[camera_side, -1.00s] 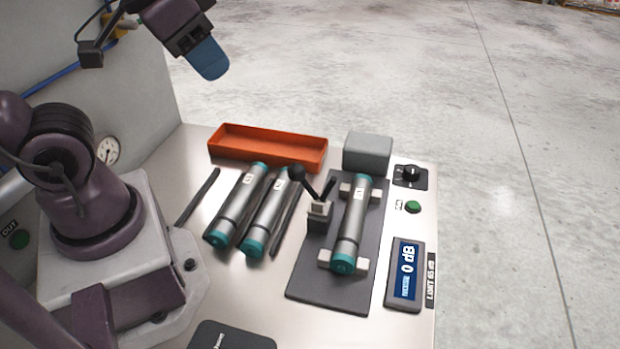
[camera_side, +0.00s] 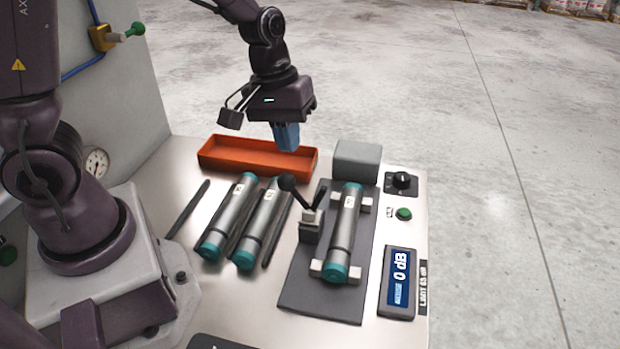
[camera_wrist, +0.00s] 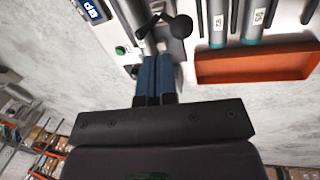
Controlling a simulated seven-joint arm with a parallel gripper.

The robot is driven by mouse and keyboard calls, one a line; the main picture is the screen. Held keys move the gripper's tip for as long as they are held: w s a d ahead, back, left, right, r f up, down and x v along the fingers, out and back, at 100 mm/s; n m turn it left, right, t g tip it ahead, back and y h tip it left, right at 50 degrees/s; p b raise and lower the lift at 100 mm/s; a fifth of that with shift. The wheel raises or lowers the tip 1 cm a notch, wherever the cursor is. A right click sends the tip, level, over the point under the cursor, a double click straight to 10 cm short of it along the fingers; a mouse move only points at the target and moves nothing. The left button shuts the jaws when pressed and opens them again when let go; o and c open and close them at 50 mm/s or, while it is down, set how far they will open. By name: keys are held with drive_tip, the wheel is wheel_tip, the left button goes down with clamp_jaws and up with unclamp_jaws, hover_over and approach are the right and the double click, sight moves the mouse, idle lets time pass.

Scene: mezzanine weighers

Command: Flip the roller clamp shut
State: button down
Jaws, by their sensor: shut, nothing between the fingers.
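The roller clamp (camera_side: 311,222) stands on a dark plate (camera_side: 304,290), left of a silver roller with teal ends (camera_side: 345,228) that rests on pale blocks. The clamp's lever with a black ball knob (camera_side: 287,182) tilts up and to the left, away from the roller. In the wrist view the knob (camera_wrist: 179,26) shows just beyond my fingertips. My gripper (camera_side: 288,148) has blue fingers, shut and empty, pointing down above the table near the right end of the orange tray. It is behind the clamp in the side view, apart from the knob. The blue fingers (camera_wrist: 155,75) also show in the wrist view.
Two more rollers (camera_side: 230,215) lie left of the clamp between dark rails. The orange tray (camera_side: 255,170) and a grey block (camera_side: 357,162) stand behind.

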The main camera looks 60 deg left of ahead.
sight(325, 186)
drive_tip(key=shift+w+a+r+n+t, duration=0.1)
drive_tip(key=shift+w+r+n+t, duration=0.15)
drive_tip(key=shift+w+n, duration=0.55)
drive_tip(key=x, duration=1)
drive_tip(key=shift+w+d+y, duration=0.3)
drive_tip(key=shift+d+y, duration=0.05)
drive_tip(key=shift+y, duration=0.05)
drive_tip(key=shift+w+d+f+g+y, duration=0.15)
drive_tip(key=shift+w+d+g+y, duration=0.2)
drive_tip(key=shift+g+y, duration=0.25)
drive_tip(key=shift+w+d+f+g+y, duration=0.1)
drive_tip(key=shift+w+d+g+y, duration=0.25)
drive_tip(key=shift+g, duration=0.4)
drive_tip(key=w+d+f+g+y, duration=0.1)
drive_tip(key=g+y, duration=0.1)
drive_tip(key=w+d+f+g+y, duration=0.1)
drive_tip(key=g+y, duration=0.1)
drive_tip(key=shift+w+f+y, duration=0.1)
drive_tip(key=shift+f+y, duration=0.05)
drive_tip(key=shift+y, duration=0.1)
drive_tip(key=shift+w+d+f, duration=0.2)
drive_tip(key=shift+d+f, duration=0.05)
drive_tip(key=shift+f, duration=0.25)
drive_tip(key=shift+w+d+f, duration=0.15)
drive_tip(key=shift+d+f, duration=0.05)
drive_tip(key=shift+f, duration=0.3)
drive_tip(key=shift+f, duration=0.25)
